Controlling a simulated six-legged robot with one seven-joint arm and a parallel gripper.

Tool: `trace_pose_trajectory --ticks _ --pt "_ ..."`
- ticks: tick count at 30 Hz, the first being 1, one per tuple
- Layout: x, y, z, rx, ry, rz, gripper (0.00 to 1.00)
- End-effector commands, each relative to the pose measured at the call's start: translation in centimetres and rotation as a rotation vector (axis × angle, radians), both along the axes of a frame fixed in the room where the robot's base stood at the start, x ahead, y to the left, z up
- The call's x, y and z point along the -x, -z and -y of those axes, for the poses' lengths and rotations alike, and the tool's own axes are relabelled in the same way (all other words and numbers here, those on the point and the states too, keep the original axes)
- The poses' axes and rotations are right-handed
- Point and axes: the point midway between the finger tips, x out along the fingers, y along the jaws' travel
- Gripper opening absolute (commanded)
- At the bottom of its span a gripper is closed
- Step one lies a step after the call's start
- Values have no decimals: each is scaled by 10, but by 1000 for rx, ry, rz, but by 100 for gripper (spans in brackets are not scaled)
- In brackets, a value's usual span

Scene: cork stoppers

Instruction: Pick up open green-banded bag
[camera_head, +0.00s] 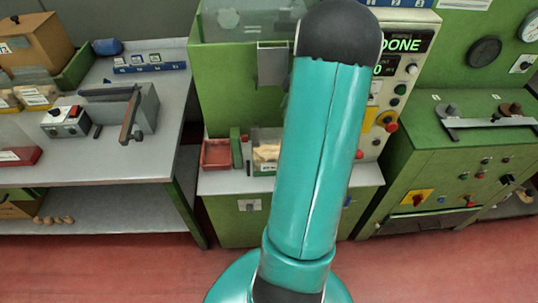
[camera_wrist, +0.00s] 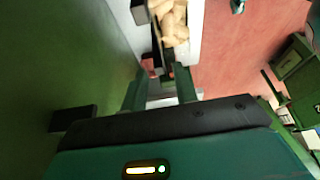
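The open bag (camera_head: 265,155) holds pale corks and has a green band low on it. It stands on the ledge of the green counting machine in the head view, partly hidden by my arm. In the wrist view, the pale corks of the bag (camera_wrist: 174,24) show at the top, beyond my fingertips. My gripper (camera_wrist: 159,76) is open, with two dark green fingers apart and no bag between them. In the head view my gripper is hidden behind my teal arm.
A red tray (camera_head: 216,154) stands left of the bag on the ledge. The green machine (camera_head: 226,85) rises behind, with a display reading DONE (camera_head: 402,42). A grey bench (camera_head: 60,170) with boxes and tools stands left, a green control cabinet (camera_head: 465,150) right. The red floor (camera_head: 420,265) is clear.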

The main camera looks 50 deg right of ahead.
Motion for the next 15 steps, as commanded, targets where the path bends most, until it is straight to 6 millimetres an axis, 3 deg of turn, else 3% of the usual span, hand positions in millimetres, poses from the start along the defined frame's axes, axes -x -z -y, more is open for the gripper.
trace_pose_trajectory --ticks 9,15 --pt "-14 56 -14 -4 -1 -4 29" --pt "-22 72 -19 -1 -1 -1 29"
